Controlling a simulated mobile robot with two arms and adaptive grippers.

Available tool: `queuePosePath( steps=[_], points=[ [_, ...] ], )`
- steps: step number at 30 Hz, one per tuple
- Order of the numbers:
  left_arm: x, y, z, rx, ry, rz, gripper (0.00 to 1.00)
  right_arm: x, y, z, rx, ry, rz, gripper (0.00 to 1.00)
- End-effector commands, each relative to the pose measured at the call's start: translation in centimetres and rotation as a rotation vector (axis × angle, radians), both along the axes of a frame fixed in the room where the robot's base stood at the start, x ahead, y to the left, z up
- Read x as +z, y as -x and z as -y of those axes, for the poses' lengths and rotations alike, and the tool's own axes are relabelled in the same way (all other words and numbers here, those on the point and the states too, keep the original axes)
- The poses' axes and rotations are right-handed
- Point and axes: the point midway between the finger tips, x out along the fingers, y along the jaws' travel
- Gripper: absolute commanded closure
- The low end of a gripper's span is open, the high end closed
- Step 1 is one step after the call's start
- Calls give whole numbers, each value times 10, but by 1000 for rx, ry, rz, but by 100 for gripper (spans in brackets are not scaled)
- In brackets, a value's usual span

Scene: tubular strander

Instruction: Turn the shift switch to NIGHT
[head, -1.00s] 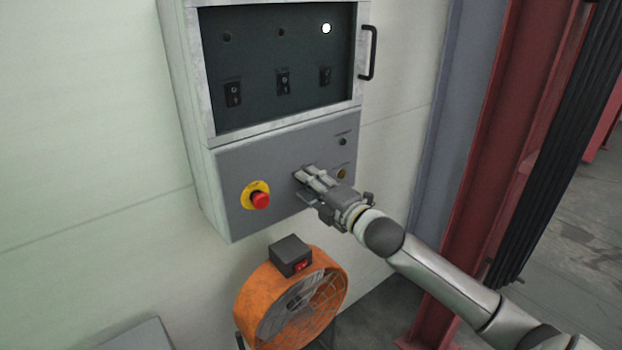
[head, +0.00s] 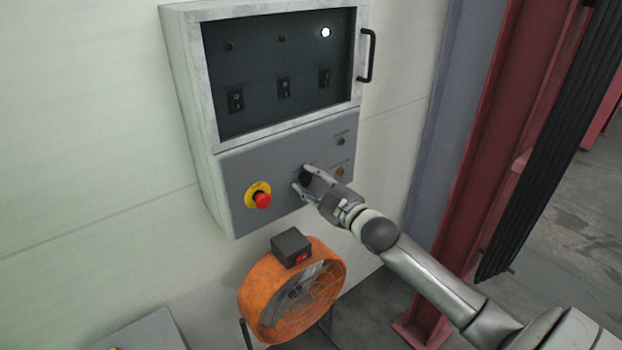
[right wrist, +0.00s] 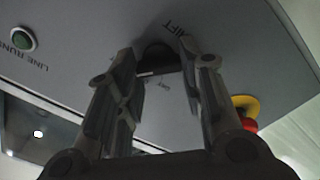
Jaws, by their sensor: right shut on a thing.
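The shift switch (head: 306,177) is a dark knob on the lower grey face of the wall cabinet. In the right wrist view the black knob (right wrist: 156,58) sits between the fingertips, beside partly covered SHIFT lettering and a small DAY label. My right gripper (head: 306,179) is shut on the knob, one finger on each side; it also shows in the right wrist view (right wrist: 165,70). Which way the knob points is not clear, and the NIGHT label cannot be made out. My left gripper is not in view.
A red emergency button (head: 262,199) on a yellow ring sits left of the switch. A green button (right wrist: 24,39) labelled LINE RUN sits on the other side. Above is a dark panel with rocker switches and one lit lamp (head: 325,32). An orange fan (head: 262,290) stands below.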

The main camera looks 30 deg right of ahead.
Motion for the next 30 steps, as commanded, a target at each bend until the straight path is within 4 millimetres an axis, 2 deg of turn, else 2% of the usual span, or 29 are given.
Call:
queuePosePath(
  steps=[7,21,22,27,30],
  points=[
    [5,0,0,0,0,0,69,-1,0,1,-1,-64,-7,88],
    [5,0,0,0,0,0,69,-2,0,0,-1,-75,-9,88],
    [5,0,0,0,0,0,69,-2,0,0,-1,-75,-9,62],
    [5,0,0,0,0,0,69,-1,0,0,0,-75,-9,43],
    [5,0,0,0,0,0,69,-1,0,0,0,-74,-7,43]
  ],
)
